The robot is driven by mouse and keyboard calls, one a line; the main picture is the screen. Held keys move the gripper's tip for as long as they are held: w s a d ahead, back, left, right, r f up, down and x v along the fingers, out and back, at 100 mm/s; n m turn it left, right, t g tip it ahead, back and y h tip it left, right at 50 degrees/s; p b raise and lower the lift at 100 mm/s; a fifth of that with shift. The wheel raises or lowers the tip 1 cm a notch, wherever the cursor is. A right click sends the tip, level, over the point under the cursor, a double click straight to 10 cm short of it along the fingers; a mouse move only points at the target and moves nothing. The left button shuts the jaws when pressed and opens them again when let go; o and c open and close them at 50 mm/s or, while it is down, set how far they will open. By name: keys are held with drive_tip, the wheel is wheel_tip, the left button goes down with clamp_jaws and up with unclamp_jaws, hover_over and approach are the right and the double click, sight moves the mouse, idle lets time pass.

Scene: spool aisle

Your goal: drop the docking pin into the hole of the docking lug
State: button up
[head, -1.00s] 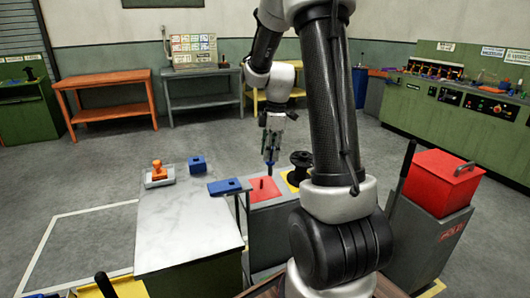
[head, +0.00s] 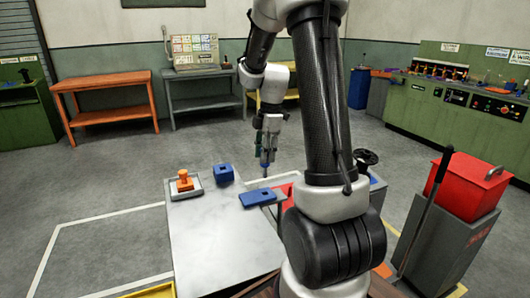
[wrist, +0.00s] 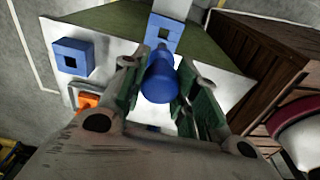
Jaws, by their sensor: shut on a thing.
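My gripper (head: 266,152) is shut on the blue docking pin (wrist: 161,82), between green finger pads (wrist: 160,95) in the wrist view. In the head view the pin (head: 265,161) points down, above the far right side of the pale table. The docking lug appears to be the flat blue plate (head: 257,198) with a hole, at the table's right edge. It also shows in the wrist view (wrist: 157,46), beyond the pin and partly hidden by it. The pin is apart from the lug, nearer the far side in the head view. The pin's lower tip is hard to make out.
A blue block with a square hole (head: 223,173) and an orange stamp-like piece (head: 184,181) in a tray stand on the pale table (head: 215,240). A red bin (head: 466,186) stands at right. My arm hides part of the area right of the table.

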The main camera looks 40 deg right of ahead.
sight(266, 177)
drive_tip(key=shift+f, duration=2.75)
drive_tip(key=shift+f, duration=3.05)
drive_tip(key=o, duration=1.2)
drive_tip(key=shift+c, duration=0.2)
drive_tip(key=r, duration=0.4)
drive_tip(key=d+r, duration=0.1)
drive_tip(key=r, duration=0.7)
drive_tip(key=shift+s+d, duration=0.25)
